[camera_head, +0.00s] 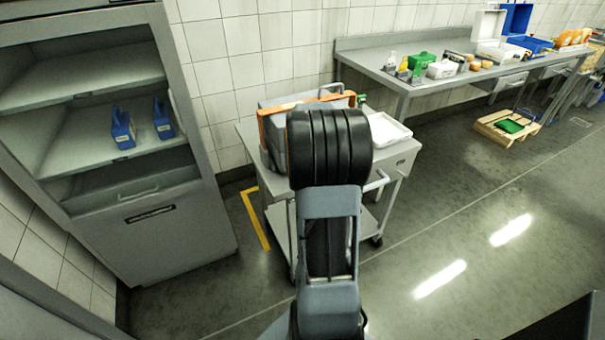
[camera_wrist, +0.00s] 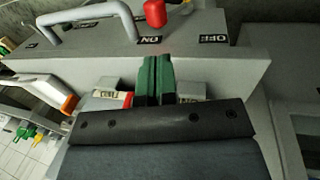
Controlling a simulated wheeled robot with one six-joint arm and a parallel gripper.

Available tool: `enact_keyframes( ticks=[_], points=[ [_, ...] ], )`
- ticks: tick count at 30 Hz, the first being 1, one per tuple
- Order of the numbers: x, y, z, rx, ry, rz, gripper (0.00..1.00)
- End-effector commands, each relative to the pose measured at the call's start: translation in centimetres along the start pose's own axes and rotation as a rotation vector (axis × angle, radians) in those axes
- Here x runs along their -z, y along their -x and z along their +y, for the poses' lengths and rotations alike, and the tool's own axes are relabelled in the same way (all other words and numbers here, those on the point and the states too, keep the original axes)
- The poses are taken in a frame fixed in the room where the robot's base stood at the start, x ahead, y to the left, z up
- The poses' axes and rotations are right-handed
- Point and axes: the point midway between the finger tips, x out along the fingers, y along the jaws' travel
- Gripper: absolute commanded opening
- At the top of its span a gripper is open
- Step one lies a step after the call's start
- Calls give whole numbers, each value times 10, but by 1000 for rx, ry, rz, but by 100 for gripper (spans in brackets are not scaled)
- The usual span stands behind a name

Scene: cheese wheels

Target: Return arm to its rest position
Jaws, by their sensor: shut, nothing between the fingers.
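My arm (camera_head: 330,230) rises in the middle of the head view, its black wrist section in front of the cart. My gripper (camera_wrist: 157,80) shows in the wrist view as two green fingers side by side, shut and empty. In the head view it is hidden behind the arm. Beyond the fingertips is a grey panel (camera_wrist: 190,65) with ON and OFF labels, a red knob (camera_wrist: 155,13) and a grey bar handle (camera_wrist: 88,14). I cannot tell whether the fingers touch the panel.
A grey wheeled cart (camera_head: 400,158) stands right behind my arm, carrying a grey device with an orange frame (camera_head: 266,128) and a white tray (camera_head: 388,132). A shelf cabinet (camera_head: 165,235) stands left. A long bench (camera_head: 408,84) runs back right.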

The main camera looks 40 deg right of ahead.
Motion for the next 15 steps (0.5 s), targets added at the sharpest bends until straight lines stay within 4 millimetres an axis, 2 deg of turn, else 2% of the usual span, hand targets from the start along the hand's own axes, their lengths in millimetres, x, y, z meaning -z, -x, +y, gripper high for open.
enact_keyframes(
  ticks=[10, 13, 14, 15],
  points=[
    [0, 5, 1, 4, -24, 0, 0],
    [-16, -5, -13, 44, -75, -34, 0],
    [-23, -3, -19, 58, -93, -39, 0],
    [-31, 8, -33, 75, -105, -33, 0]
  ],
)
